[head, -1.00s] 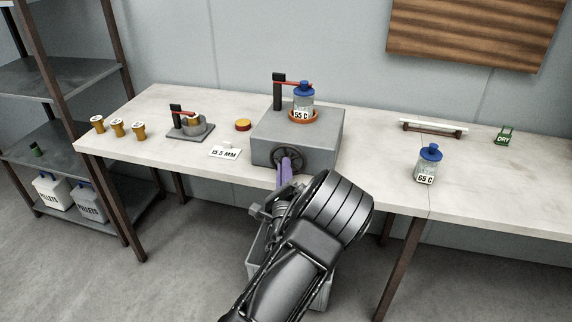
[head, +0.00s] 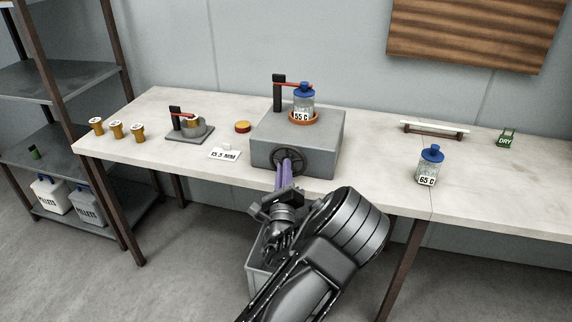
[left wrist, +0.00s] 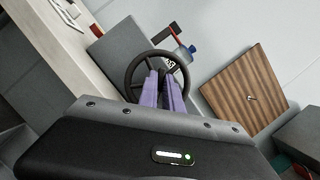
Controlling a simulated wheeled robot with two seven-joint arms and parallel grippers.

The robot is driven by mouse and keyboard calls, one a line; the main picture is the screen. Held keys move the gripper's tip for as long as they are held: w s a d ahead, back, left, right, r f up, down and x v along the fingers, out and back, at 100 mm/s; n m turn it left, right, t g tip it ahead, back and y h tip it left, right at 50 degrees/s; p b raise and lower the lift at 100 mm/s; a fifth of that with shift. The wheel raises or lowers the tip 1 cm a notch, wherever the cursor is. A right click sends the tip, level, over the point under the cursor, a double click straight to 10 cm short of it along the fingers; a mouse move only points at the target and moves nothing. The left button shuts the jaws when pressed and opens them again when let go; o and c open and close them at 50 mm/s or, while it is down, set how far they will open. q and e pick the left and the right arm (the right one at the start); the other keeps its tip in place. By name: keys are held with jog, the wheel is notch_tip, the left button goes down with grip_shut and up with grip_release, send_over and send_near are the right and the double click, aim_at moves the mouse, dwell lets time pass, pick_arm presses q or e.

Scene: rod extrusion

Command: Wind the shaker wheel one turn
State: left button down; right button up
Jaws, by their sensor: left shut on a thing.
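The shaker is a grey box (head: 279,137) on the table with a black spoked wheel (head: 303,160) on its front. The wheel also shows in the left wrist view (left wrist: 133,75). A blue-capped bottle marked 55 C (head: 302,103) stands upright in the orange ring on top, under a red arm on a black post. My left gripper (head: 286,164), with purple fingers, is at the wheel and shut on it, near its left-centre part in the head view. The fingers (left wrist: 163,82) hide part of the wheel. My right gripper is not in view.
A 65 C bottle (head: 430,166), a white rod on a rack (head: 434,128) and a green DRY tag (head: 507,139) are at right. A small press (head: 190,132), orange-brown cups (head: 116,130), a red-yellow disc (head: 242,127) and a 15.5 MM card (head: 224,154) are at left.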

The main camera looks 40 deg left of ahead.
pick_arm(q)
jog(key=m+t+b, duration=0.1)
jog(key=m, duration=0.1)
jog(key=shift+m+h+b, duration=0.3)
jog(key=shift+h+b, duration=0.1)
dwell(0.3)
